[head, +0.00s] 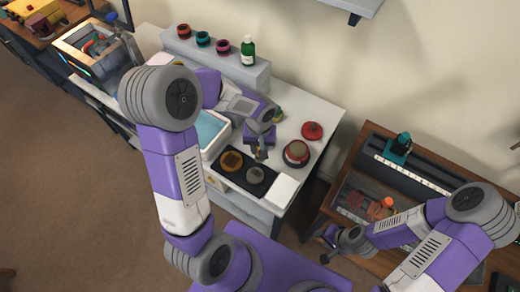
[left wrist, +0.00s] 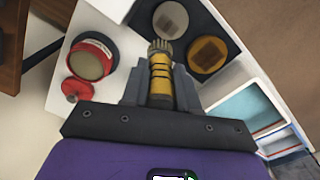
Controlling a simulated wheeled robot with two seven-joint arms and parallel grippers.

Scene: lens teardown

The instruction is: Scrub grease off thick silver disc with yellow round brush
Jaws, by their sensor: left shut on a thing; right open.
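My left gripper (left wrist: 160,92) is shut on the yellow round brush (left wrist: 160,75), a yellow and black cylinder with a bristled tip pointing away from the wrist. In the head view this gripper (head: 260,148) is over the white worktop, near the black mat (head: 243,178). The silver disc (left wrist: 170,18) lies on the mat with a brownish patch on it; it also shows in the head view (head: 255,175). The brush tip appears close to its edge; contact cannot be told. A golden disc (left wrist: 207,53) with a brown patch lies beside it. My right gripper (head: 331,240) is open near the wooden bench.
A red-rimmed round pot (head: 296,153) and a red lid (head: 312,131) stand right of the mat. A white tray with blue inside (head: 212,130) is behind it, and a white block (head: 282,191) sits at its right end. A green bottle (head: 248,50) stands on the back ledge.

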